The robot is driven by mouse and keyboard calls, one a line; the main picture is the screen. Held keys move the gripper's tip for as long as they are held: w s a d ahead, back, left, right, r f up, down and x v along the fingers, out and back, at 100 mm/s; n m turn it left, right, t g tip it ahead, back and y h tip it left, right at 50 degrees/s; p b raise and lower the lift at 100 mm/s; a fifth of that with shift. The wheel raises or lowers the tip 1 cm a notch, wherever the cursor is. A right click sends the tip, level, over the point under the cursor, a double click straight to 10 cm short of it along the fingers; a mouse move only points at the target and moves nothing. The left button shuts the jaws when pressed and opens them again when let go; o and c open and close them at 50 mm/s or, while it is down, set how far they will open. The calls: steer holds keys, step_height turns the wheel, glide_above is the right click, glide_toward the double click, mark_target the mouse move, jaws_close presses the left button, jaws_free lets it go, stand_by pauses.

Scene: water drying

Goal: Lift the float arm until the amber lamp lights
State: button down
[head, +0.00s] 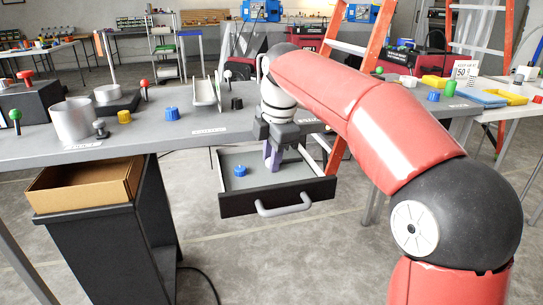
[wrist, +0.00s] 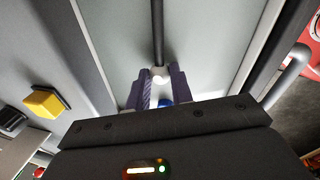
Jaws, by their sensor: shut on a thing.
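My gripper (head: 272,158) points down into the open drawer, its purple fingers in front of the drawer's back part. In the wrist view my gripper (wrist: 158,82) is shut on the pale rounded end (wrist: 159,72) of a dark rod (wrist: 157,30). The rod runs from the fingertips to the top edge of that view. I cannot tell for sure that this rod is the float arm. The head view hides it behind my fingers and arm. I cannot pick out a lit amber lamp in either view.
The grey drawer (head: 220,202) stands open under the table (head: 150,135), with a blue cap (head: 239,170) inside on the left. Coloured knobs, a metal cup (head: 73,120) and stands crowd the tabletop. A cardboard box (head: 85,184) sits below the table at left. An orange ladder (head: 350,45) stands behind.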

steer(key=shift+w+d+r+g+y+p, duration=0.1)
steer(key=shift+d+r+g+y+p, duration=0.15)
steer(key=shift+r+y, duration=0.3)
steer(key=shift+w+d+r+g+y+p, duration=0.15)
steer(key=shift+r+y+p, duration=0.2)
steer(key=shift+y, duration=0.3)
steer(key=shift+w+d+r+m+g+y+b, duration=0.15)
steer(key=shift+d+r+y, duration=0.35)
steer(key=shift+y, duration=0.55)
steer(key=shift+d+r+m+g+y+b, duration=0.15)
steer(key=shift+d+r+g+y, duration=0.2)
steer(key=shift+y, duration=0.7)
steer(key=shift+r, duration=0.15)
steer(key=c, duration=1.2)
jaws_free()
steer(key=shift+c, duration=0.2)
steer(key=p+v, duration=0.1)
steer(key=v, duration=0.6)
steer(key=shift+d+r, duration=0.3)
